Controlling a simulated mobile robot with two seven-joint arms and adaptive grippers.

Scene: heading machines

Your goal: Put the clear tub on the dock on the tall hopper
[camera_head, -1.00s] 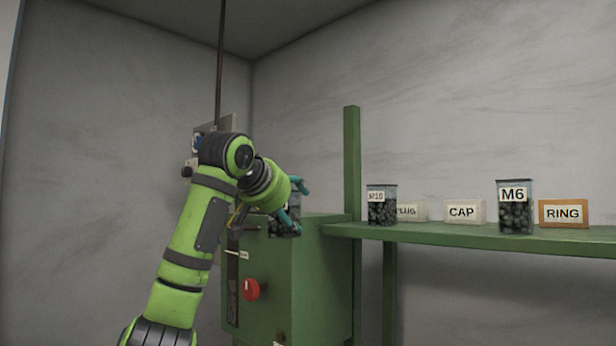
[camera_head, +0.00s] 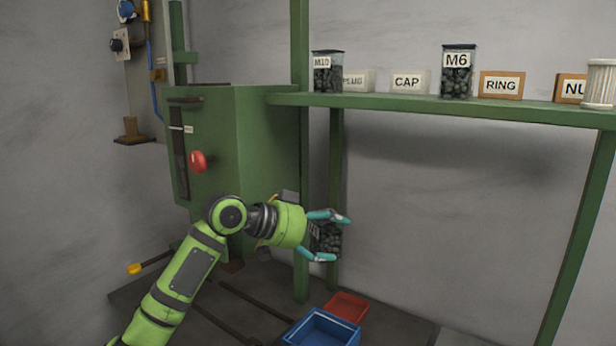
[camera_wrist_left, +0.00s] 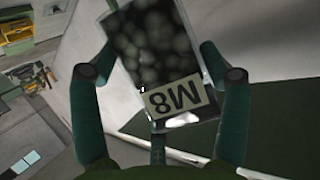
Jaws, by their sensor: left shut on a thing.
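My left gripper (camera_head: 338,238) is shut on a clear tub (camera_head: 327,239) full of dark pieces. The wrist view shows this tub (camera_wrist_left: 155,45) close up between the fingers, with an M8 label that reads upside down. In the head view the tub is partly hidden by the fingers, below shelf level and in front of a green post. A tall green cabinet-like machine (camera_head: 268,150) with a red knob stands left of and above the gripper. I cannot tell whether it is the tall hopper, and I cannot make out a dock. My right gripper is not in view.
The green shelf (camera_head: 430,106) holds an M10 tub (camera_head: 327,76), an M6 tub (camera_head: 457,75), boxes marked CAP (camera_head: 408,82) and RING (camera_head: 501,86), and a ribbed white container (camera_head: 600,85). A blue bin (camera_head: 322,329) and a red bin (camera_head: 346,307) sit low down. Space under the shelf is open.

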